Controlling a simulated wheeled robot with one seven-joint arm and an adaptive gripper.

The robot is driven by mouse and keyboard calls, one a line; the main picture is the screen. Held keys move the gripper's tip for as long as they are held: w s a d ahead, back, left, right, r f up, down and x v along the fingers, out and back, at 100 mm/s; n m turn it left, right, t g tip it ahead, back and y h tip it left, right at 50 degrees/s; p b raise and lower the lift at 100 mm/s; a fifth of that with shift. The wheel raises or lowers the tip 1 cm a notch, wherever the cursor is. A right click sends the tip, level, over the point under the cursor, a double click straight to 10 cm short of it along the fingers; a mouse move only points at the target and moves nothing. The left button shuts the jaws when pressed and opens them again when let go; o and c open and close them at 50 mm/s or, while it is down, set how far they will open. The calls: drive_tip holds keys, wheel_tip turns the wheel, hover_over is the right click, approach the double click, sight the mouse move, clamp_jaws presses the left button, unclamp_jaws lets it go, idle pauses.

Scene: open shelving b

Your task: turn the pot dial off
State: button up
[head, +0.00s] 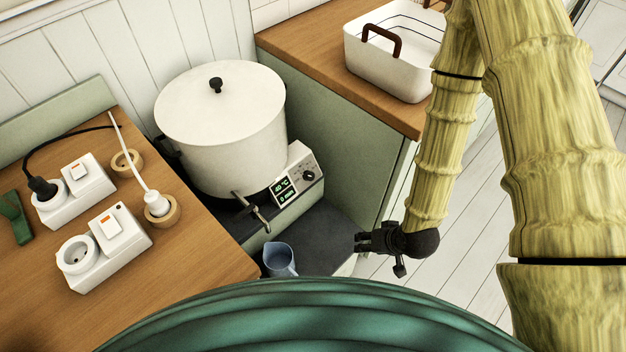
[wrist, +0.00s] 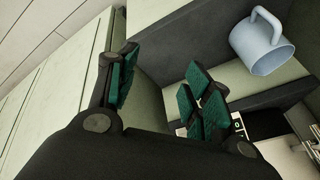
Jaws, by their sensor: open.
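A large white pot (head: 220,130) with a lid and black knob stands in a recess between two counters. At its lower right is a white control panel (head: 297,180) with a green-lit display and a round dial (head: 308,175). The display seems to read 40 °C and 0 min. My gripper (head: 362,242) is to the right of the panel and lower, apart from it. In the wrist view its green-padded fingers (wrist: 165,95) are spread with nothing between them. Part of the panel display (wrist: 238,126) shows behind the right finger; the dial is not clear there.
A blue jug (head: 280,260) stands below the pot's tap (head: 254,212); the jug also shows in the wrist view (wrist: 262,48). Switched sockets (head: 110,247) with cables sit on the left wooden counter (head: 190,255). A white basin (head: 385,70) stands on the right counter. A green side panel (head: 345,165) borders the recess.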

drive_tip(key=w+a+r+t+y+b, duration=0.2)
drive_tip(key=w+a, duration=0.2)
drive_tip(key=w, duration=0.3)
drive_tip(key=n+t+y+b, duration=0.1)
drive_tip(key=y+b, duration=0.2)
approach(312, 176)
drive_tip(key=x, duration=0.9)
drive_tip(key=shift+a+f, duration=0.15)
drive_tip(key=shift+a, duration=0.05)
drive_tip(key=shift+c, duration=0.2)
drive_tip(key=c, duration=1)
